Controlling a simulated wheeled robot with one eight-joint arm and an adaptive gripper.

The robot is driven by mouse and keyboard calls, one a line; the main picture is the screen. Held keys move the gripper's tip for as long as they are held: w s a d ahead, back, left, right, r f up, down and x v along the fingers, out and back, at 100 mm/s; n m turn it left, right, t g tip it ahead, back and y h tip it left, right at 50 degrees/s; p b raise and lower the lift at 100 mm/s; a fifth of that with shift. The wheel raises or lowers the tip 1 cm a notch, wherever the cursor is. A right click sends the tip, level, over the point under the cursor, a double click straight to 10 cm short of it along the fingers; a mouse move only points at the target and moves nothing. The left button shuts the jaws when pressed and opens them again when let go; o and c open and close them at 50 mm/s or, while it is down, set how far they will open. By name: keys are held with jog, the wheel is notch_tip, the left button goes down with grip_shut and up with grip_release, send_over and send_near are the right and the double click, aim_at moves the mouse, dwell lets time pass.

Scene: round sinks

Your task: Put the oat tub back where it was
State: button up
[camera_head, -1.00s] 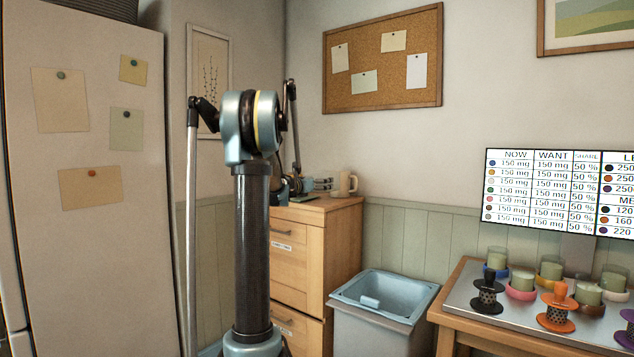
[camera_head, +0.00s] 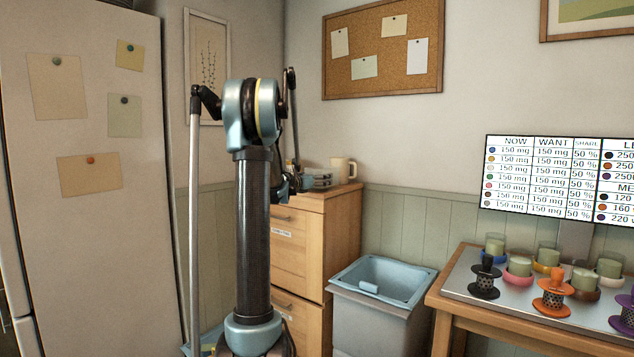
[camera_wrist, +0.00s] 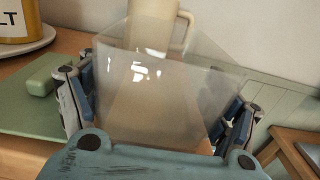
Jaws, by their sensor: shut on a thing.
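In the wrist view my gripper (camera_wrist: 155,110) is shut on a clear, see-through tub (camera_wrist: 190,90), with a finger on either side of it. I take it for the oat tub; no label shows on it, and I cannot tell whether it touches the surface below. A cream mug (camera_wrist: 152,25) stands behind it and partly shows through it. The mug also shows on the wooden cabinet (camera_head: 335,225) in the head view (camera_head: 343,170).
A yellow tub ending in "LT" (camera_wrist: 15,18) stands on a white plate (camera_wrist: 45,38), left of my gripper. Below it lies a green board (camera_wrist: 25,105) with a small green block (camera_wrist: 67,75). A grey-blue bin (camera_head: 385,310) and a table (camera_head: 450,300) with several spools and cups stand to the right.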

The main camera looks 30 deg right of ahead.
jog(key=shift+f, duration=0.55)
jog(key=o, duration=1.2)
jog(key=v, duration=1.2)
jog(key=shift+w, duration=0.15)
jog(key=shift+f, duration=0.1)
